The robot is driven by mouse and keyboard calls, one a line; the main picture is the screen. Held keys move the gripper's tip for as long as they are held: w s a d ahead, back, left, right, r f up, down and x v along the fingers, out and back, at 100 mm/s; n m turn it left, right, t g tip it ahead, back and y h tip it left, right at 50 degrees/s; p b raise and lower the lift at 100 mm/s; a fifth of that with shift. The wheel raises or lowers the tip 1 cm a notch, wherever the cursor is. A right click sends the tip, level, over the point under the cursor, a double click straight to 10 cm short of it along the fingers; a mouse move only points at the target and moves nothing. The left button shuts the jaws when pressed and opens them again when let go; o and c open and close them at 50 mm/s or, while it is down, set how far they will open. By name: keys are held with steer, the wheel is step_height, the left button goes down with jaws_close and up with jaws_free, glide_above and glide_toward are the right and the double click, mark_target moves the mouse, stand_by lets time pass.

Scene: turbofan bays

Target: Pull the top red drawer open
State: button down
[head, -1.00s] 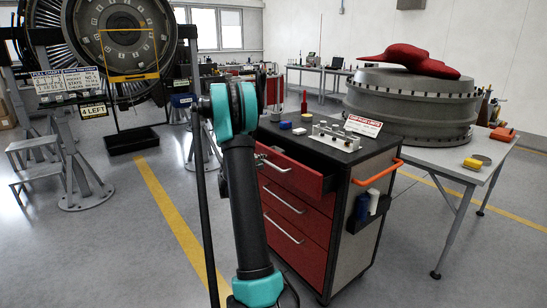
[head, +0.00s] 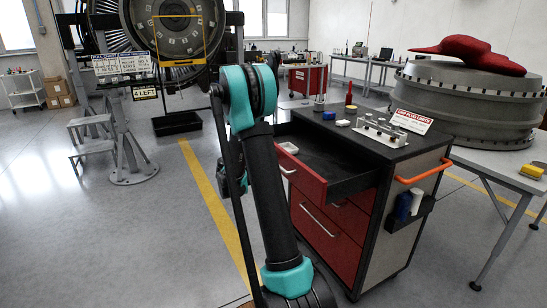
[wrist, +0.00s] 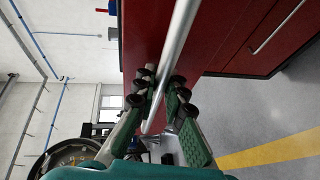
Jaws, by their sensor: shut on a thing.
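The top red drawer (head: 312,186) of the tool cart is pulled well out toward the left in the head view, its dark inside showing. A small white tray (head: 288,148) is in its left end. In the wrist view, my gripper (wrist: 158,100) has its fingers closed around the silver bar handle (wrist: 178,45) on the red drawer front (wrist: 145,35). In the head view my arm hides much of the gripper and the handle.
The lower red drawers (head: 325,231) are shut. Small fittings and a sign (head: 411,121) stand on the cart top. An orange side handle (head: 424,172) sticks out at right. A grey table (head: 500,168) is close on the right.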

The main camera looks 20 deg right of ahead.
stand_by(0.3)
steer(key=c, duration=1.6)
jaws_free()
steer(key=shift+a, duration=0.1)
steer(key=v, duration=1.2)
steer(key=shift+s, duration=0.1)
